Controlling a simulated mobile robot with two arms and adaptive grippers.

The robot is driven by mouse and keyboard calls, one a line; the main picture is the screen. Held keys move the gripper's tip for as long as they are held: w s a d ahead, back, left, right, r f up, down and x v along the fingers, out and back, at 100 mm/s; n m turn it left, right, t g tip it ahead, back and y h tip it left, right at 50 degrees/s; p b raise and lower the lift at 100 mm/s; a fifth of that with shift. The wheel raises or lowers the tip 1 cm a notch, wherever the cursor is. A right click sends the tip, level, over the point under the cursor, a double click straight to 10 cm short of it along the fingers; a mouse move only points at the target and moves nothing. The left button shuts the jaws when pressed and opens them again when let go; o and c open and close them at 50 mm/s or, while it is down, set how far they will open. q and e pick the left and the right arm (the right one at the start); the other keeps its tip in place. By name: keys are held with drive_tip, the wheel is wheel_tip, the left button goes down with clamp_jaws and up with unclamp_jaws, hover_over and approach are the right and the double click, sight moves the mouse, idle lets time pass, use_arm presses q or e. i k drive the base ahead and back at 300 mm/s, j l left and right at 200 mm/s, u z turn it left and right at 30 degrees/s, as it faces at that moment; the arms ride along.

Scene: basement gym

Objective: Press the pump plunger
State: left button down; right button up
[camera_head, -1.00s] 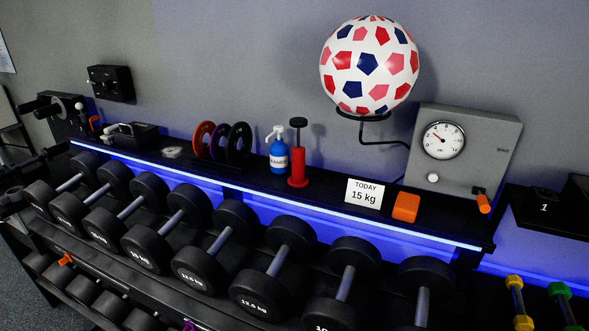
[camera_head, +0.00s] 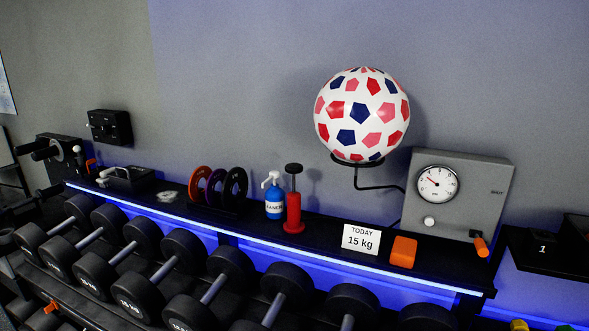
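A red hand pump (camera_head: 294,212) stands upright on the dark shelf, right of the blue cleaner bottle. Its black plunger knob (camera_head: 294,168) is raised on a thin rod above the red body. Neither of my grippers shows in the head view.
A blue cleaner bottle (camera_head: 274,200) stands close left of the pump, and several plates (camera_head: 218,187) stand further left. A "TODAY 15 kg" card (camera_head: 361,239), an orange block (camera_head: 403,252) and a grey gauge box (camera_head: 460,200) are to the right. Dumbbells (camera_head: 230,268) fill the rack in front.

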sight(293, 168)
drive_tip(key=k+l+z, duration=0.1)
drive_tip(key=l+z, duration=0.15)
drive_tip(key=z, duration=0.25)
drive_tip(key=l+z, duration=0.45)
drive_tip(key=k+j, duration=0.05)
drive_tip(key=j, duration=0.05)
